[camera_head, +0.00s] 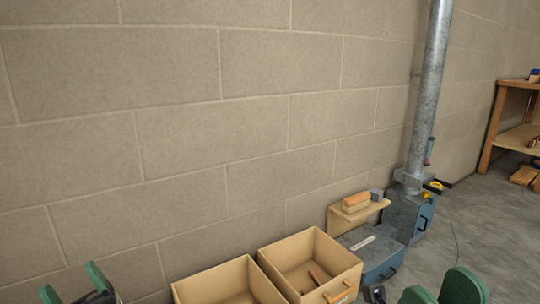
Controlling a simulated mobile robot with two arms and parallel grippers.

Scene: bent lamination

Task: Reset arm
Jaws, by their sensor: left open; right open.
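My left gripper (74,283) shows at the bottom left edge, its two green fingers apart with nothing between them. My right gripper (440,287) shows at the bottom right of centre, its green fingers also apart and no object seen between them. Both are cut off by the lower edge of the picture, so most of each arm is hidden. Neither gripper is seen touching anything.
Two open wooden boxes, left (214,281) and right (284,250), stand between the grippers; the right one holds a brown piece (318,275). Behind are a blue metal unit (382,266), a pipe (430,90) and a block wall (180,140).

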